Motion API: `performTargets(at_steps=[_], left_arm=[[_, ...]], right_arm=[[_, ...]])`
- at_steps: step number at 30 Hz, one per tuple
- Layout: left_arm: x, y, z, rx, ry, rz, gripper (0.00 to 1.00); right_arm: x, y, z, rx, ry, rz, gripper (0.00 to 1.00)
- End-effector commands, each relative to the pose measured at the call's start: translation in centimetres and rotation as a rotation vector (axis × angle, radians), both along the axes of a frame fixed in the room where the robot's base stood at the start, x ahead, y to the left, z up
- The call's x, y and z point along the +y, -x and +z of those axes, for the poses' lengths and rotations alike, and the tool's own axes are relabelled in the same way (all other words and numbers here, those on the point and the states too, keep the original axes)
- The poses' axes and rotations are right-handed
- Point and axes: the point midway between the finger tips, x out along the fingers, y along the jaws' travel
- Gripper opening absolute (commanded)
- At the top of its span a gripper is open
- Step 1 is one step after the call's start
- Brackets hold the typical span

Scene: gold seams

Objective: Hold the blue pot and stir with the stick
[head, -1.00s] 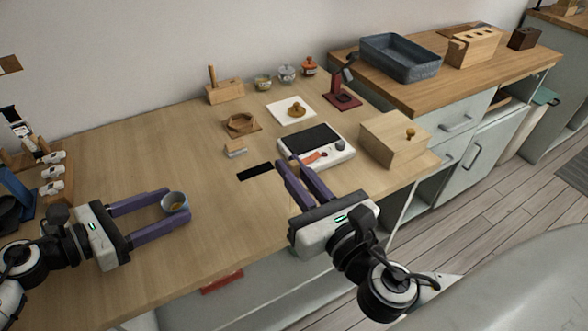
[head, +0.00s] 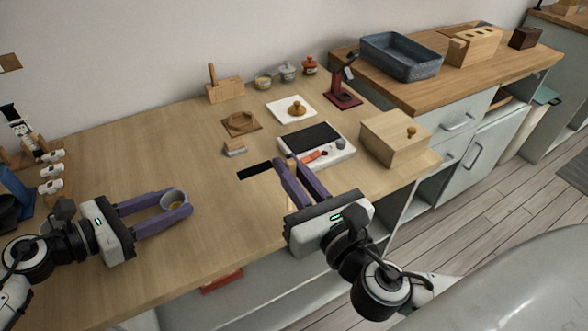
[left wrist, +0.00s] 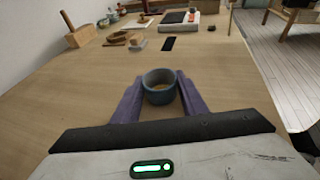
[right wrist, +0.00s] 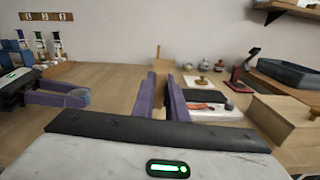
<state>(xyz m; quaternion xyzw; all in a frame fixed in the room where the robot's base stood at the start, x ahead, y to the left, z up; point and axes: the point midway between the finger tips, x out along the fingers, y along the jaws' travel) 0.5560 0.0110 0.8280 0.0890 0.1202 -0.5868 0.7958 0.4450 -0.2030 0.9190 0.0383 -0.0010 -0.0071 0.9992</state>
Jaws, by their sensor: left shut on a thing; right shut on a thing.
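The small blue pot (head: 171,197) is between the purple fingers of my left gripper (head: 183,201), at the left part of the table. The left wrist view shows the pot (left wrist: 160,76) upright, with something yellowish inside. I cannot tell if its base touches the table. My right gripper (head: 286,162) is shut on a thin thing, taken to be the stick, over the table's front edge, well right of the pot. The stick is mostly hidden by the fingers, also in the right wrist view.
A black strip (head: 255,170) and a white scale-like device (head: 336,154) lie just beyond my right gripper. A wooden box (head: 394,140) stands right of it. Small jars and a handled block (head: 226,90) stand at the back. The table between my grippers is clear.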

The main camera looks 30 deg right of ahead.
Motion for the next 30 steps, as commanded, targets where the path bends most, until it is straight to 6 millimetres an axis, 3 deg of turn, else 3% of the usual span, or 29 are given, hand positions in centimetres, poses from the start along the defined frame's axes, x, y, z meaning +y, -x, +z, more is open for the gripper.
performTargets(at_steps=[5, 8, 15, 22, 30], left_arm=[[0.0, 0.0, 0.0, 0.0, 0.0, 0.0, 0.26], [0.0, 0.0, 0.0, 0.0, 0.0, 0.0, 0.26], [0.0, 0.0, 0.0, 0.0, 0.0, 0.0, 0.26], [0.0, 0.0, 0.0, 0.0, 0.0, 0.0, 0.26], [0.0, 0.0, 0.0, 0.0, 0.0, 0.0, 0.26]], right_arm=[[2.1, -3.3, 0.3, -0.007, -0.035, -0.051, 0.0], [4.6, -5.8, 0.9, -0.001, -0.058, -0.069, 0.0], [12.6, -10.6, 4.4, 0.019, -0.095, -0.044, 0.0], [17.6, -12.1, 7.4, 0.027, -0.098, -0.001, 0.0], [18.6, -12.4, 7.3, 0.03, -0.094, 0.009, 0.0]])
